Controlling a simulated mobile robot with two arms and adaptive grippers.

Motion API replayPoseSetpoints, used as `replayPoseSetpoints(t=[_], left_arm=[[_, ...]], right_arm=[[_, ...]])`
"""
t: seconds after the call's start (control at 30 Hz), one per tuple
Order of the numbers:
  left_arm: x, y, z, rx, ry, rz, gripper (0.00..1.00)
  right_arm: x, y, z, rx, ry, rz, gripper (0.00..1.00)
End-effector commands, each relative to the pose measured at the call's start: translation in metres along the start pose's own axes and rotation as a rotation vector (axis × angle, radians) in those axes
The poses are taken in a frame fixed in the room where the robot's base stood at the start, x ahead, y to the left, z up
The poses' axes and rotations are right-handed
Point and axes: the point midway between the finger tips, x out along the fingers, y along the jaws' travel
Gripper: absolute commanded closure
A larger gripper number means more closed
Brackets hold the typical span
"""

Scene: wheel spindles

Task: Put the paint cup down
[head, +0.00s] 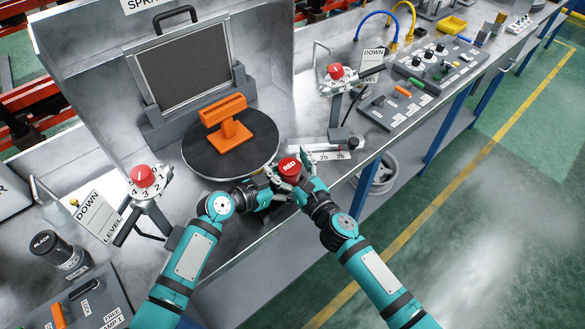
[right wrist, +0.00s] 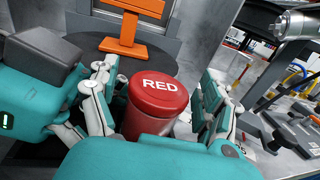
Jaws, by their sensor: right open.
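The paint cup (head: 289,168) is a red cylinder with a lid marked RED, near the bench's front edge. In the right wrist view the cup (right wrist: 157,100) stands roughly upright between the fingers of my right gripper (right wrist: 155,95). My right gripper (head: 290,180) is open around it in the head view. My left gripper (head: 265,190) is close against the cup's left side, and its body (right wrist: 40,80) fills the left of the right wrist view. Its fingertips are partly hidden, so its grip is unclear. The cup's base is hidden.
A dark turntable (head: 262,151) with an orange stand (head: 232,131) lies just behind the cup. A scale strip (head: 325,153) lies to the right. Red-knobbed dials (head: 142,177) (head: 336,72) flank the area. A black cup (head: 50,247) stands at left.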

Motion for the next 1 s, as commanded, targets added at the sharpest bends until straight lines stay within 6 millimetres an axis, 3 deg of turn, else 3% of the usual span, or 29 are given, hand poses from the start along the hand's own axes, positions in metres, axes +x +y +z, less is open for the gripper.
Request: replayPoseSetpoints(t=[0.17, 0.4, 0.6, 0.8, 1.0], left_arm=[[0.0, 0.001, 0.005, 0.002, -0.01, 0.001, 0.57], [0.0, 0.001, 0.005, 0.002, -0.01, 0.001, 0.57], [0.0, 0.001, 0.005, 0.001, -0.01, 0.002, 0.57], [0.0, 0.001, 0.005, 0.001, -0.01, 0.002, 0.57], [0.0, 0.001, 0.005, 0.001, -0.01, 0.002, 0.57]], right_arm=[[-0.016, 0.0, 0.001, 0.0, 0.003, 0.0, 0.19], [-0.07, 0.0, 0.001, 0.003, 0.004, -0.001, 0.19], [-0.104, 0.0, 0.002, 0.003, 0.002, -0.001, 0.19], [-0.119, 0.0, 0.002, 0.002, 0.001, 0.0, 0.19], [-0.121, 0.0, 0.003, 0.0, 0.0, 0.0, 0.19]])
